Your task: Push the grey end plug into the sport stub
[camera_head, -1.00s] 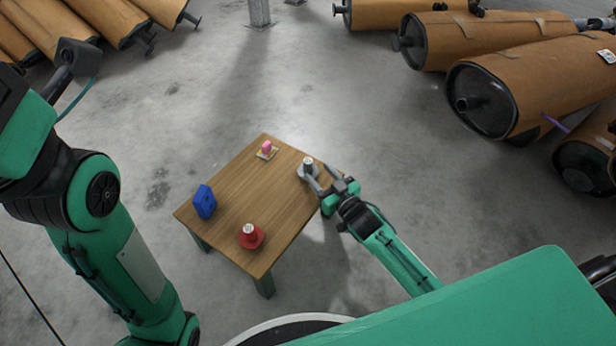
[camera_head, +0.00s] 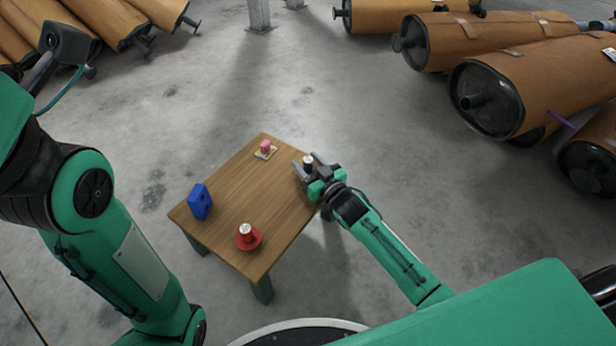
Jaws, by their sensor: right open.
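A small dark grey piece with a pale top (camera_head: 308,159) stands at the right edge of the wooden table (camera_head: 225,190). My right gripper (camera_head: 308,165) is open, with its fingers on either side of this piece; I cannot tell whether they touch it. A red round-flanged piece with a white top (camera_head: 247,237) stands near the table's front corner. At this size I cannot tell for sure which piece is the grey end plug and which is the sport stub. My left arm shows at the left; its fingers are not in view.
A blue block (camera_head: 201,201) stands at the table's left edge. A pink piece on a small pale base (camera_head: 265,150) is near the far corner. The table's middle is clear. Large brown mufflers (camera_head: 490,95) lie on the floor at the upper right and upper left.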

